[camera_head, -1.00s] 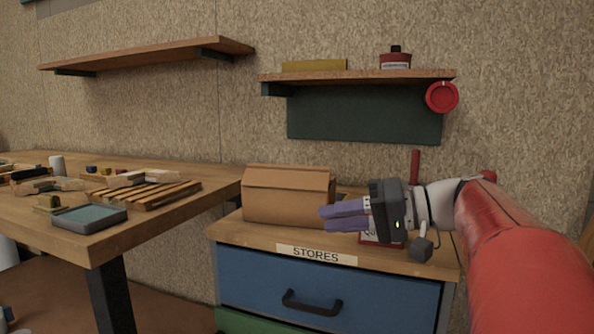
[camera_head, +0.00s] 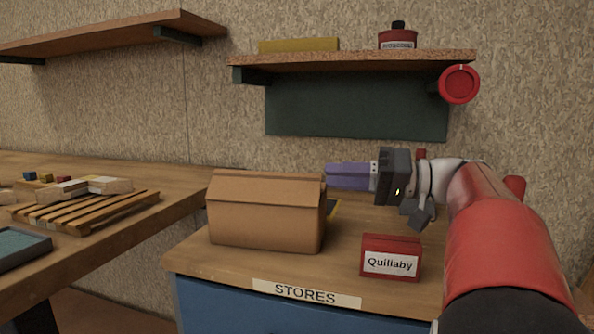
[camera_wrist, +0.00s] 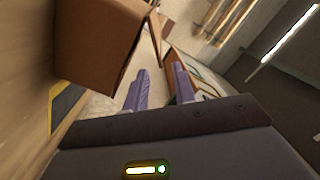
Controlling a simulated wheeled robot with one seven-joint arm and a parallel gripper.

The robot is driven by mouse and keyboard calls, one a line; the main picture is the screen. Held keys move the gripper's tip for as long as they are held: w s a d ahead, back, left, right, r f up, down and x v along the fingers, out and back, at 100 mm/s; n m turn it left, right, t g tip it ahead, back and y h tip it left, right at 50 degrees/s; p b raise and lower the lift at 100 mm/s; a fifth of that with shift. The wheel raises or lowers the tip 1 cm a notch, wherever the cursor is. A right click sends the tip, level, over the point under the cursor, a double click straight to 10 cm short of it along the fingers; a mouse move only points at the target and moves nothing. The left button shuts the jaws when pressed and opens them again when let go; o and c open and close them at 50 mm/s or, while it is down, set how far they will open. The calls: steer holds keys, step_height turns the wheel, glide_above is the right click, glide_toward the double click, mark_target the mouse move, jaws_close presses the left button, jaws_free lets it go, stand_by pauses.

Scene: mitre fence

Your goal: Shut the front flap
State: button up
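A brown cardboard box (camera_head: 262,222) stands on the wooden top of the stores cabinet. A sloping cardboard panel (camera_head: 262,189), which looks like its front flap, leans back along the upper front to a ridge; I cannot tell whether it lies fully closed. My gripper (camera_head: 328,175) is just right of the box at the height of its top edge, purple fingers pointing left. In the wrist view the fingers (camera_wrist: 160,78) are apart with nothing between them, and the box (camera_wrist: 100,42) is at upper left, apart from them.
A red box labelled Quillaby (camera_head: 390,257) stands right of the cardboard box, below my gripper. A yellow-and-black item (camera_head: 332,208) lies partly hidden behind the cardboard box. A shelf (camera_head: 350,58) hangs above. The workbench at left holds a slatted wooden rack (camera_head: 85,210).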

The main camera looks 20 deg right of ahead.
mark_target(299, 174)
steer(key=x, duration=0.7)
steer(key=shift+a, duration=0.25)
jaws_close()
